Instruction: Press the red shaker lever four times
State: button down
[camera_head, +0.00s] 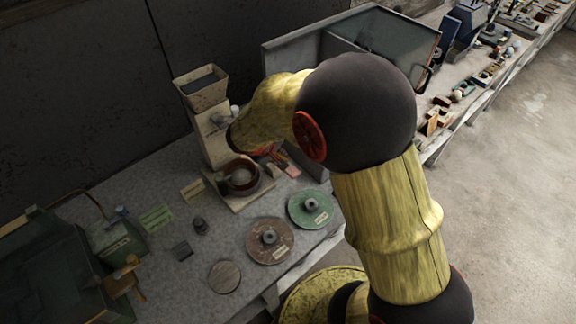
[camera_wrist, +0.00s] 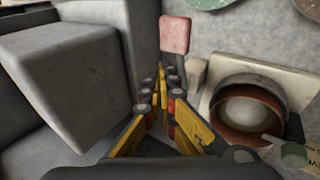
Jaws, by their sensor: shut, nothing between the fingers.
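The red lever's flat, faded red paddle (camera_wrist: 174,36) is in the upper middle of the wrist view. In the head view it appears as a small pinkish plate (camera_head: 291,169) beside the shaker's base. My gripper (camera_wrist: 162,76) is shut and empty, its fingertips close below the paddle in the picture. I cannot tell whether they touch it. The shaker is a pale machine with a hopper (camera_head: 203,85) on top and a brown-rimmed bowl (camera_head: 229,179) at its foot. The bowl (camera_wrist: 228,128) also shows right of my fingers, with a pale round thing inside. In the head view my arm hides most of my gripper.
Large grey blocks (camera_wrist: 62,70) stand close left of my fingers. On the bench, a green disc (camera_head: 298,215) and a brown disc (camera_head: 256,247) lie in front of the shaker. A grey open-topped box (camera_head: 290,52) stands behind my arm.

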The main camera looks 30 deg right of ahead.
jog(key=shift+s+d+f+b, duration=0.1)
jog(key=shift+s+f+b, duration=0.2)
jog(key=shift+f+b, duration=0.5)
jog(key=shift+s+d+f+b, duration=0.1)
jog(key=shift+s+f+b, duration=0.25)
jog(key=shift+f+b, duration=0.45)
jog(key=shift+s+f+b, duration=0.3)
jog(key=shift+f+b, duration=0.25)
jog(key=shift+b, duration=0.45)
dwell(2.5)
jog(key=r, duration=0.1)
jog(key=w+r+p, duration=0.1)
jog(key=r, duration=0.1)
jog(key=r+p, duration=0.1)
jog(key=shift+w+a+r, duration=0.15)
jog(key=shift+w, duration=0.2)
dwell(0.4)
jog(key=shift+r, duration=0.1)
jog(key=shift+w+a+r+p, duration=0.1)
jog(key=shift+w+r+p, duration=0.25)
jog(key=shift+r+p, duration=0.3)
jog(key=shift+w+a+r+p, duration=0.1)
jog(key=shift+w+r+p, duration=0.3)
jog(key=shift+r, duration=0.45)
jog(key=shift+w+r+p, duration=0.3)
jog(key=shift+r+p, duration=0.25)
jog(key=shift+r, duration=0.2)
